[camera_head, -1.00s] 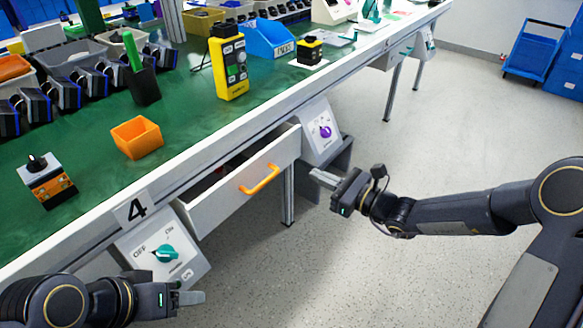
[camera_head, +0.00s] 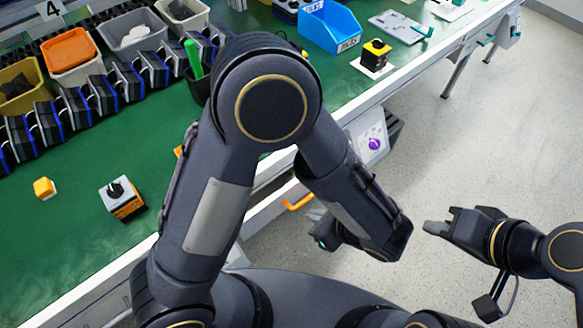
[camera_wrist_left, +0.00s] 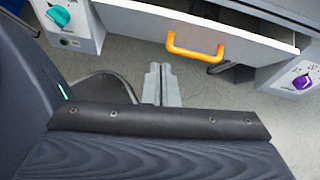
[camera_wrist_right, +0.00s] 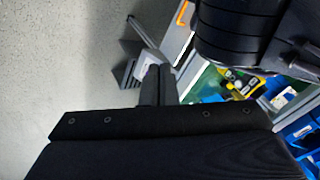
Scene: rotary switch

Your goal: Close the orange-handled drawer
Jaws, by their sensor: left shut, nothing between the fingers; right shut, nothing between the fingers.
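The orange handle (camera_wrist_left: 195,48) is on a pale grey drawer front (camera_wrist_left: 245,42) that stands out from the workbench, so the drawer is open. In the head view the handle (camera_head: 300,203) shows partly, and my left arm hides most of the drawer. My left gripper (camera_wrist_left: 160,72) is shut and empty, apart from the handle and below and left of it in the left wrist view. My right gripper (camera_head: 434,227) is shut and empty over the floor, to the right of the drawer. The handle also shows at the top of the right wrist view (camera_wrist_right: 182,13).
A panel with a teal knob (camera_wrist_left: 60,15) is left of the drawer, and one with a purple knob (camera_head: 375,144) is right of it. The green bench top (camera_head: 60,240) carries bins and switch boxes. The floor (camera_head: 480,150) at right is clear.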

